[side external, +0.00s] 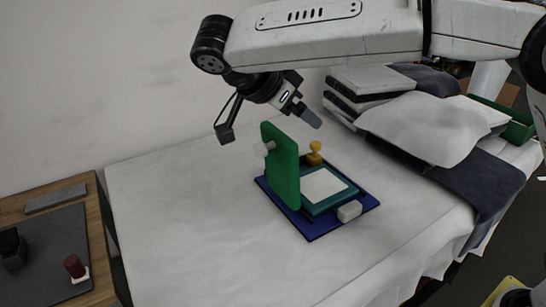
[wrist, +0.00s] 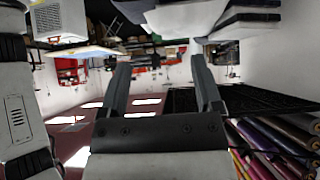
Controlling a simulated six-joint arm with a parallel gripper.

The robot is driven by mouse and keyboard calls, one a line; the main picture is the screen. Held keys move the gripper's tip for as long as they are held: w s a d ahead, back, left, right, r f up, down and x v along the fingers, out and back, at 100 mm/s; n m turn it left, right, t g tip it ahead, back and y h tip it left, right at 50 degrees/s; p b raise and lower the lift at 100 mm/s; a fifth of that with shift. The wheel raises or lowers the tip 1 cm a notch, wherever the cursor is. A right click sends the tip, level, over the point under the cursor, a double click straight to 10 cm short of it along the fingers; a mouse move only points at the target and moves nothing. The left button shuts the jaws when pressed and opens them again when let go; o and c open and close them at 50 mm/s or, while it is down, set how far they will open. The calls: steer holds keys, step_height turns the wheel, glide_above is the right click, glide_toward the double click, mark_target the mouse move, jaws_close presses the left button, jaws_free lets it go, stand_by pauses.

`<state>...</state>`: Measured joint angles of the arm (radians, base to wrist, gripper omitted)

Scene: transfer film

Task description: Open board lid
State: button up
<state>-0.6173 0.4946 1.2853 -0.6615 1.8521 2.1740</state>
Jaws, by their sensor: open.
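The board has a dark blue base (side external: 315,233) on the white-covered table, with a teal frame (side external: 346,200) and a white sheet or panel (side external: 322,185) on it. Its green lid (side external: 281,165) stands upright along the left side, with a light knob (side external: 270,146) on its outer face. A yellow knob (side external: 315,153) stands at the back of the base, and a pale block (side external: 349,211) sits at its front right. My gripper (side external: 312,118) is above and behind the board, apart from the lid, pointing right. In the wrist view my gripper (wrist: 161,85) is open and empty.
Folded pale and dark cloths (side external: 435,135) and stacked white items (side external: 362,85) lie at the table's back right. A wooden side table (side external: 100,235) with a dark mat and a red-topped object (side external: 75,268) stands at left. The white table left of the board is clear.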

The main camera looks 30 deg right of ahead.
steer(key=shift+s+d+r, duration=0.2)
steer(key=shift+s+r, duration=0.1)
steer(key=shift+s, duration=0.35)
steer(key=shift+s+d+r, duration=0.2)
steer(key=shift+s+r, duration=0.15)
steer(key=shift+s, duration=0.35)
steer(key=shift+s+d+r, duration=0.2)
steer(key=shift+s+r, duration=0.1)
steer(key=shift+s, duration=0.35)
steer(key=shift+f, duration=0.1)
steer(key=s+d+f+n+t+y, duration=0.1)
steer(key=s+d+f+n+y, duration=0.2)
steer(key=d+f+n, duration=0.2)
steer(key=s+d+f+n+y, duration=0.3)
steer(key=d+f+n, duration=0.2)
steer(key=f, duration=0.6)
steer(key=s+d+f+n+t+y, duration=0.1)
steer(key=s+d+f+n+y, duration=0.2)
steer(key=d+f+n, duration=0.2)
steer(key=shift+s+d+f+n+t, duration=0.1)
steer(key=shift+f+n+t, duration=0.05)
steer(key=shift+f+n, duration=0.6)
steer(key=shift+d+f+n+t, duration=0.1)
steer(key=shift+f+n+t, duration=0.05)
steer(key=shift+f+n, duration=0.55)
steer(key=shift+s+d+f, duration=0.2)
steer(key=shift+s+f, duration=0.1)
steer(key=shift+s, duration=0.05)
